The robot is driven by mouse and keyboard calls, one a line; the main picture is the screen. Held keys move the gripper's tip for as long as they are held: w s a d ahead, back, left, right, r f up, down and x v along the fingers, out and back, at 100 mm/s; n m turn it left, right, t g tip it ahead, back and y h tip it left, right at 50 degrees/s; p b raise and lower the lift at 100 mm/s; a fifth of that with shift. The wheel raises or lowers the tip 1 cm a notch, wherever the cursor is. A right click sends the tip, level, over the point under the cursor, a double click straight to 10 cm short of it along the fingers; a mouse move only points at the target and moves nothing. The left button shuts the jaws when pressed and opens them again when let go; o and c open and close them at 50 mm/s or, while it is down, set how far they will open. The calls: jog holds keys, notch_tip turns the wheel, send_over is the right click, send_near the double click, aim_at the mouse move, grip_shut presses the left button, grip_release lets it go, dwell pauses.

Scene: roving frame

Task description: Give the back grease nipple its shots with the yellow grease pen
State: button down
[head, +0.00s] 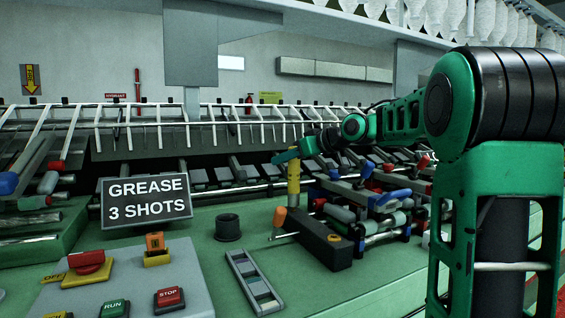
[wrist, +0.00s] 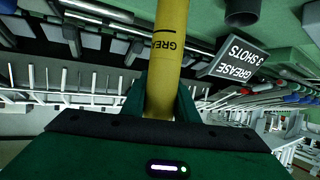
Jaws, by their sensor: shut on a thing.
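The yellow grease pen (head: 293,183) is upright in my gripper (head: 292,157), which is shut on it near its top. In the head view the pen's lower end is over the back end of a long black block (head: 322,247). The back nipple is hidden, and I cannot tell whether the tip touches it. A round orange-yellow fitting (head: 333,238) shows on the block's front end. A sign (head: 146,199) reads "GREASE 3 SHOTS"; it also shows in the wrist view (wrist: 237,62).
An orange-tipped lever (head: 280,217) sticks up just left of the block. A black cup (head: 228,228) and a grey slotted rack (head: 254,283) are on the green deck. A button panel (head: 130,285) is at front left. Coloured machine parts (head: 375,195) crowd the right.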

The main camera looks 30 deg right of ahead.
jog(key=shift+f, duration=0.9)
dwell(3.4)
jog(key=shift+r, duration=0.35)
dwell(0.4)
